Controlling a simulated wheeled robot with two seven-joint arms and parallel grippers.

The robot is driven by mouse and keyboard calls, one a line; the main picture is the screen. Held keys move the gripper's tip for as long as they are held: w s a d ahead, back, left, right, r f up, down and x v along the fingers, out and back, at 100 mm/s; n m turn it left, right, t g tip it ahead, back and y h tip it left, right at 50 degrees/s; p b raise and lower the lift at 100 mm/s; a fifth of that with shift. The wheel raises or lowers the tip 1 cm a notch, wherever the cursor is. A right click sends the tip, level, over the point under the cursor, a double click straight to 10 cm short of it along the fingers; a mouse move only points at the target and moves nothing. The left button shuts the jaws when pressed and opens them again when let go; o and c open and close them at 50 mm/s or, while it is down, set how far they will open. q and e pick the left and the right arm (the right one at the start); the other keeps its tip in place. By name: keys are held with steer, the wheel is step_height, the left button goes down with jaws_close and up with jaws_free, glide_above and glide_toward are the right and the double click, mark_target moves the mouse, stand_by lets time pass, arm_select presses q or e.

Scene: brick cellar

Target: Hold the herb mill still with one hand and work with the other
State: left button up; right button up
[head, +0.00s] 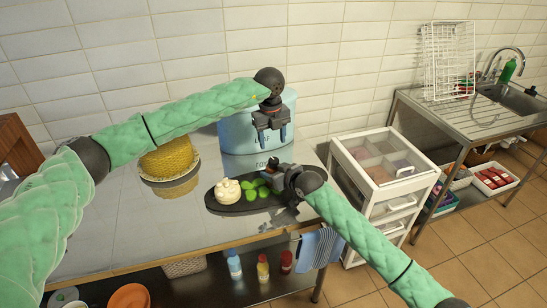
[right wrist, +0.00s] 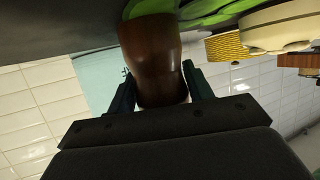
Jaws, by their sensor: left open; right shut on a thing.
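The herb mill (right wrist: 152,50) is a brown, wooden-looking body in the right wrist view. My right gripper (right wrist: 158,82) is shut on it, with one dark finger on each side. In the head view my right gripper (head: 277,174) is low over the right part of a dark oval board (head: 238,208), and it hides most or all of the mill. My left gripper (head: 270,141) is open and empty, fingers pointing down, above and slightly left of the right gripper, in front of a light blue bin (head: 236,139).
A white cauliflower-like thing (head: 228,191) and green leaves (head: 256,189) lie on the board. A yellow cake-like thing (head: 167,160) on a plate stands at the left. A white drawer unit (head: 351,189) stands right of the table. The front left tabletop is clear.

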mark_target(274, 159)
arm_select(q)
step_height(274, 159, down, 8)
steer(key=shift+w+d, duration=0.1)
steer(key=shift+d, duration=0.05)
steer(key=shift+c, duration=0.3)
steer(key=c, duration=1)
